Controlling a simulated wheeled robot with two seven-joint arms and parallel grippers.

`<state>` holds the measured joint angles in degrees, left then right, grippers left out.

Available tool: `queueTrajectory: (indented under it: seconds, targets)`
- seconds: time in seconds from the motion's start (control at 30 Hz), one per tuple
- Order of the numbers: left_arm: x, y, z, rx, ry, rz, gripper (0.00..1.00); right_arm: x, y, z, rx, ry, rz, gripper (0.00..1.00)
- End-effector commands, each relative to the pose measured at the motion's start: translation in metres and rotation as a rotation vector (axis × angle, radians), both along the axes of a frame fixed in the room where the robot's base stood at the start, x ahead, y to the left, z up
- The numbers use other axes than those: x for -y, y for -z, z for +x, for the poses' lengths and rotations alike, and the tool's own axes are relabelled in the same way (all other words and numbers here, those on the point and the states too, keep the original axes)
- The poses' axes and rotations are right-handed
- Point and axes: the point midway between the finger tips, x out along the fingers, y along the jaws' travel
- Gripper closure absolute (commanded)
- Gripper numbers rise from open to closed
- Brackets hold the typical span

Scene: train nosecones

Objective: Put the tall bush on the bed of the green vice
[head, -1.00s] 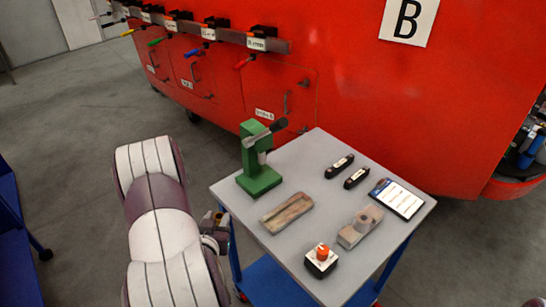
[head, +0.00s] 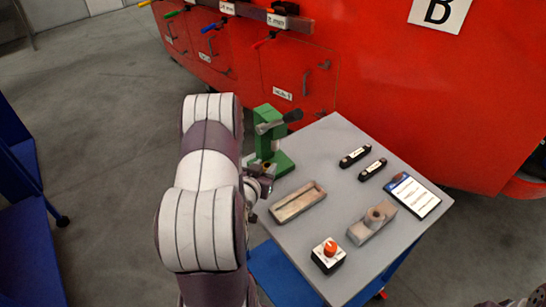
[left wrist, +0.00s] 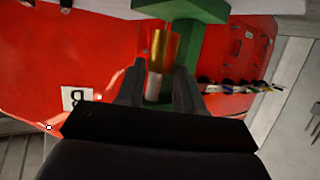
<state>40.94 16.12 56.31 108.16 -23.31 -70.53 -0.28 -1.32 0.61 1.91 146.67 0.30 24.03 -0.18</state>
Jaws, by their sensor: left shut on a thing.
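The green vice (head: 268,125) stands at the left back corner of the grey table, partly hidden by my left arm. My left gripper (head: 262,178) is at the vice's near left side. In the left wrist view the gripper (left wrist: 160,70) is shut on the tall bush (left wrist: 163,48), a gold cylinder between the fingertips. A silver cylindrical part (left wrist: 152,87) lies in line with it. The green vice (left wrist: 190,10) fills the top middle there, close to the bush's end. I cannot tell whether the bush touches the bed.
The grey table (head: 335,215) also holds an empty-looking tan tray (head: 298,203), a second tray with a round part (head: 368,224), a box with an orange knob (head: 328,256), two black items (head: 355,156) and a tablet (head: 413,196). A red wall (head: 400,90) stands behind.

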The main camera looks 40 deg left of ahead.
Motion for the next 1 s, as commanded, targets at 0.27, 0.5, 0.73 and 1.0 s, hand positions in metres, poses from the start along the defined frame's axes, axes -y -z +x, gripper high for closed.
queueTrajectory:
  seconds: [0.27, 0.5, 0.73, 1.0]
  targets:
    - [-0.015, -0.001, 0.046, 0.0, -0.001, -0.001, 1.0, 0.0, -0.01, 0.0, 0.0, 0.0, 0.0, 0.57]
    - [-0.02, 0.019, 0.064, -0.005, -0.002, -0.004, 1.0, 0.0, -0.019, 0.0, 0.0, 0.0, 0.0, 0.57]
    - [-0.021, 0.031, 0.065, 0.001, -0.002, 0.001, 1.0, 0.0, -0.021, 0.0, 0.0, 0.0, 0.0, 0.57]
    - [-0.021, 0.035, 0.064, 0.0, -0.001, -0.001, 0.54, 0.0, -0.018, 0.0, 0.0, 0.0, 0.0, 0.57]
